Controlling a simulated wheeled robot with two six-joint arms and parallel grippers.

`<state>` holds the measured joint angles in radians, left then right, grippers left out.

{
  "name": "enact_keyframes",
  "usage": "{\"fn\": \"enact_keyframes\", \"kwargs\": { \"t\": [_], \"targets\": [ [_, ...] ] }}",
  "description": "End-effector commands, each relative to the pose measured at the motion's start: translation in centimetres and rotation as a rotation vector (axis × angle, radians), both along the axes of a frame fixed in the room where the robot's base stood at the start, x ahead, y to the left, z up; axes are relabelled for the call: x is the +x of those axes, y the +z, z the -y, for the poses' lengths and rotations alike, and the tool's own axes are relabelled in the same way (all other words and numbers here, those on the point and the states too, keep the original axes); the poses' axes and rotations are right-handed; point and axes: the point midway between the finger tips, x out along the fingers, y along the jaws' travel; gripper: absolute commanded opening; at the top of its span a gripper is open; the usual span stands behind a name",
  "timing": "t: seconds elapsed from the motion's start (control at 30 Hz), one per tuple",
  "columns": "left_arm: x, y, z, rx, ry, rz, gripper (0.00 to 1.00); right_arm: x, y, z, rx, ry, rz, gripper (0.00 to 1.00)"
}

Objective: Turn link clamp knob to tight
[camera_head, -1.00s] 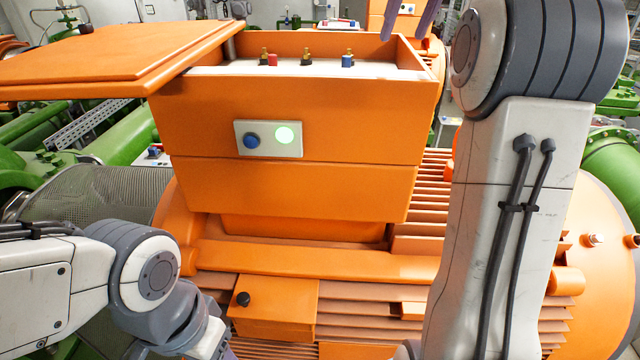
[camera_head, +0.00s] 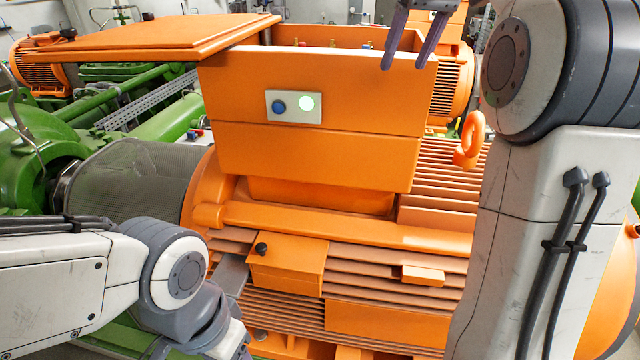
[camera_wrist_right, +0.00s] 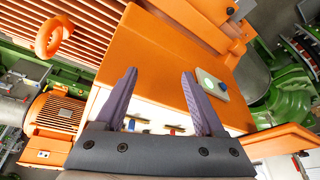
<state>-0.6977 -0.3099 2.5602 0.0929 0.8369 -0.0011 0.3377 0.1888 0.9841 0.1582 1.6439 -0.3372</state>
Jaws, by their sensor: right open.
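Inside the orange open-topped box (camera_head: 310,155), only the tips of small clamp posts show over the front wall: a red one (camera_head: 300,42) and a blue one (camera_head: 366,45). The right wrist view shows the red part (camera_wrist_right: 172,131) and the blue part (camera_wrist_right: 131,125) on the white floor, partly behind the gripper. I cannot tell which is the link clamp knob or how it is turned. My right gripper (camera_head: 404,66) is open and empty, fingers pointing down by the box's right end. Its purple fingers also show in the right wrist view (camera_wrist_right: 159,76). My left gripper is out of view.
The box's lid (camera_head: 160,38) is swung out to the left. A panel (camera_head: 293,106) with a blue button and a lit green button is on the front wall. A small side box (camera_head: 290,268) bears a black knob (camera_head: 262,249). A lifting eye (camera_head: 470,138) stands right of the box.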

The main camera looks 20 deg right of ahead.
Motion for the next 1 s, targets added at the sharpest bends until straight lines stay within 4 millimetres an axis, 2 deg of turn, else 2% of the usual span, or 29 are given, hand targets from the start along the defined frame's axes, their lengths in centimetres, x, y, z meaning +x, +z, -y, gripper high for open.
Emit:
{"fn": "enact_keyframes", "kwargs": {
  "t": [0.03,0.53,1.0],
  "targets": [
    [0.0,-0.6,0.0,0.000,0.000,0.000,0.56,0.0,-1.0,-0.7,0.004,0.010,-0.006,0.71],
    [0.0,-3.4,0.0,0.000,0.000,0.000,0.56,-0.4,-8.1,-7.6,0.027,0.103,-0.054,0.71],
    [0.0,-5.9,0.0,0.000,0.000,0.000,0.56,-2.5,-15.1,-13.6,0.036,0.193,-0.103,0.71]
  ]
}}
